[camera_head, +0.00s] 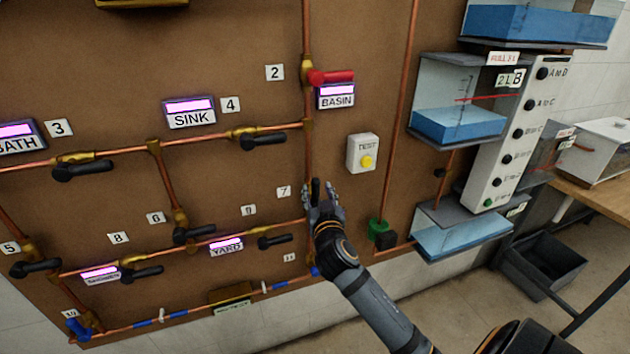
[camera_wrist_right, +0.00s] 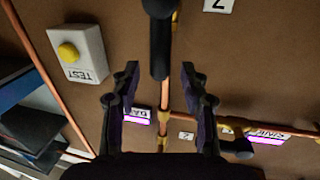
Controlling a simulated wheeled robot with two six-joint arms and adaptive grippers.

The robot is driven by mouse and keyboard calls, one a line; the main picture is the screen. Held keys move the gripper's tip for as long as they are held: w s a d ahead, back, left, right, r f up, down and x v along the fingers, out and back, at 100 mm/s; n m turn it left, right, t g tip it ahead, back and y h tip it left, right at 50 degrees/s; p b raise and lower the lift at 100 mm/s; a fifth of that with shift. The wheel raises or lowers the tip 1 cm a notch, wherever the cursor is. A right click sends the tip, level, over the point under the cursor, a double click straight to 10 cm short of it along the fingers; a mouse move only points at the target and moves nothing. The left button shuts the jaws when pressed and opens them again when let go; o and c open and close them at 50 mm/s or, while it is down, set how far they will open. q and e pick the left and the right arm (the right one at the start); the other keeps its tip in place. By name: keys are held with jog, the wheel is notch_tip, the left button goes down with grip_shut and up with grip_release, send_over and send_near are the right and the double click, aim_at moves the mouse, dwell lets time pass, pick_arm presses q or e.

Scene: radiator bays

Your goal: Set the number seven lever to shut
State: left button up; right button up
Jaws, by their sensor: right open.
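The number seven tag (camera_head: 284,191) is on the brown board beside the vertical copper pipe. The black number seven lever (camera_head: 316,187) stands along that pipe, partly hidden by my right gripper (camera_head: 324,196). In the right wrist view, which is upside down, the lever (camera_wrist_right: 160,45) reaches in from the top, in line with the pipe. Its end shows between the two fingertips of my right gripper (camera_wrist_right: 160,68). The fingers are open, with a gap on each side of the lever. My left gripper is not in view.
A red lever (camera_head: 331,77) sits higher on the same pipe, above the BASIN plate (camera_head: 337,98). A TEST box (camera_head: 362,153) with a yellow button is to the right. Another black lever (camera_head: 277,240) is lower left. Water tanks (camera_head: 458,122) stand at the right.

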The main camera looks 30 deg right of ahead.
aim_at(316, 188)
jog(key=shift+p+x, duration=0.3)
jog(key=shift+x, duration=1.6)
jog(key=shift+c, duration=0.6)
grip_shut()
